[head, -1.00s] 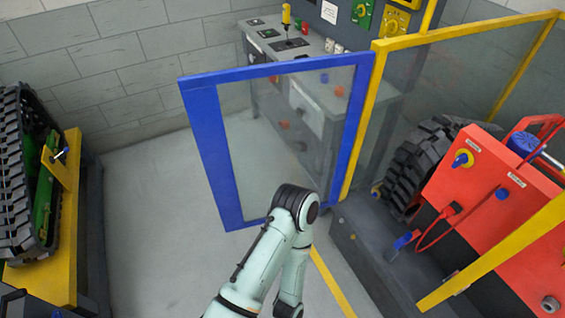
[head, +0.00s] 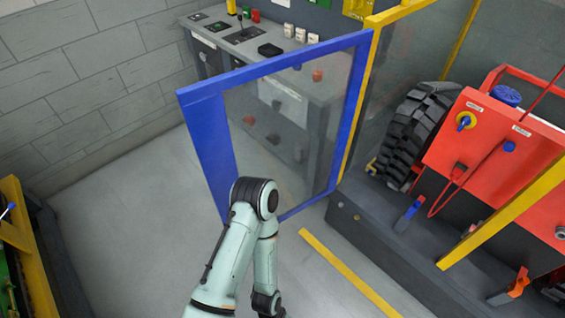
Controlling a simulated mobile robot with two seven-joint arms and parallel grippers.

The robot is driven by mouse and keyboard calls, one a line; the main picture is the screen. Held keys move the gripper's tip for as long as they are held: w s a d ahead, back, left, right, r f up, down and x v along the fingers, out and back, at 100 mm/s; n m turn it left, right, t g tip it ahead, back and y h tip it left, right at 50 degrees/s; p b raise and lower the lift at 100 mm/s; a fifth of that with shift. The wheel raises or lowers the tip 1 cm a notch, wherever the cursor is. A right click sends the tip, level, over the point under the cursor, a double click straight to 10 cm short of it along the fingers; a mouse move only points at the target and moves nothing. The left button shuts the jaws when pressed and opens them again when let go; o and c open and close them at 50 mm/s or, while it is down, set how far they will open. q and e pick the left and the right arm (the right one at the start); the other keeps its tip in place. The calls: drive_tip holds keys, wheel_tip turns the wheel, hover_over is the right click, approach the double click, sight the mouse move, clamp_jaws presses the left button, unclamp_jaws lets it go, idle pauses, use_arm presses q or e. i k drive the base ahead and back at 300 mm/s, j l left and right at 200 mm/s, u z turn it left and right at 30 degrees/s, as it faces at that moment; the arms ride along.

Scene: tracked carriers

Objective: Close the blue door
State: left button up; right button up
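The blue door (head: 209,143) is a blue frame around a clear panel. It stands open, its right edge beside a yellow post (head: 359,110) and its left edge out over the grey floor. One of my arms rises from the bottom of the head view, and its dark joint covers part of the door's lower edge. I cannot tell whether the arm touches the door. Neither gripper shows in this view.
A grey workbench (head: 205,61) with switches stands behind the door. A red machine (head: 500,165) and a black tracked wheel (head: 418,125) are at the right. A yellow floor stripe (head: 345,270) runs below the door. Floor left of the door is clear.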

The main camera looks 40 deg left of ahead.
sight(201, 104)
drive_tip(key=k+j, duration=0.15)
drive_tip(key=j, duration=0.15)
drive_tip(key=k+j+z, duration=0.1)
drive_tip(key=j, duration=0.25)
drive_tip(key=k+j, duration=0.15)
drive_tip(key=j, duration=0.15)
drive_tip(key=i+j+z, duration=0.1)
drive_tip(key=j, duration=0.4)
drive_tip(key=i+j+z, duration=0.1)
drive_tip(key=j, duration=0.4)
